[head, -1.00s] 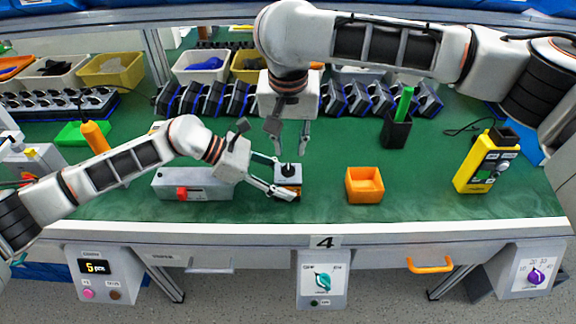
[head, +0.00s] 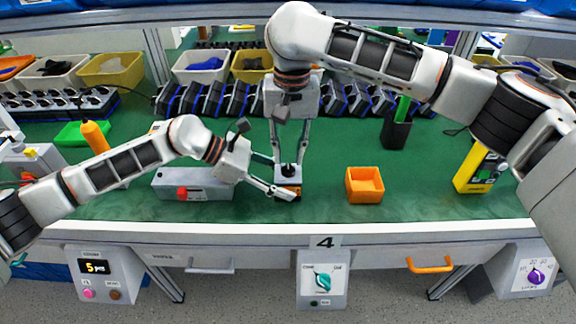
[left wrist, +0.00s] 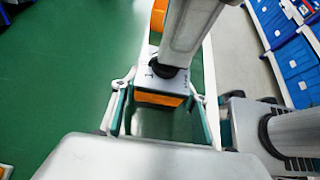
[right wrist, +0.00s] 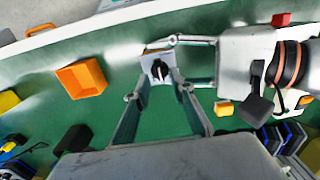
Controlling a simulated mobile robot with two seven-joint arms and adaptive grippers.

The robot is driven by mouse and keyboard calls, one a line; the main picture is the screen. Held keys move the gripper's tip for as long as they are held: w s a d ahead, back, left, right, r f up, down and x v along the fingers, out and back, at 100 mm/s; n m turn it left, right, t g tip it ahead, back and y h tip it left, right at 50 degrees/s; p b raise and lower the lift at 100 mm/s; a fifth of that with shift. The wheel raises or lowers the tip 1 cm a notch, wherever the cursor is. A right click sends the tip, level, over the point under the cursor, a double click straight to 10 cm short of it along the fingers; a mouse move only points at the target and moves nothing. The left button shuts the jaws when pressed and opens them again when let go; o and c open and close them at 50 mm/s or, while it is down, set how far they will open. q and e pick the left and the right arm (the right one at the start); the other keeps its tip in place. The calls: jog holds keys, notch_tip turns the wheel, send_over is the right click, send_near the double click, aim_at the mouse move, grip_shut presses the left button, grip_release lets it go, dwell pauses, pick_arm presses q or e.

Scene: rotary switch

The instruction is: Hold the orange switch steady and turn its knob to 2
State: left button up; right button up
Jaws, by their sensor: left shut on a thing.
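The orange switch (head: 289,192) sits on the green table, with a grey top face and a black knob (right wrist: 161,71). In the left wrist view, its orange body (left wrist: 158,99) is between the fingers of my left gripper (left wrist: 158,92), which is shut on it from the sides. My right gripper (head: 289,164) points down over the switch, its open fingers on either side of the knob. In the right wrist view, the knob shows beyond the gap between the right fingertips (right wrist: 160,92). I cannot read which number the knob points to.
A grey box with a red button (head: 183,193) stands left of the switch. An empty orange bin (head: 365,186) stands to the right. A black holder (head: 396,134) and a yellow meter (head: 474,172) are farther right. Green table is clear between switch and bin.

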aim_at(288, 170)
pick_arm(q)
jog(key=shift+s+f, duration=0.1)
jog(key=shift+f, duration=0.1)
pick_arm(e)
jog(key=shift+f, duration=1.25)
grip_shut()
jog(key=m, duration=0.8)
jog(key=shift+c, duration=0.6)
grip_release()
jog(key=shift+m, duration=0.4)
jog(key=shift+o, duration=0.7)
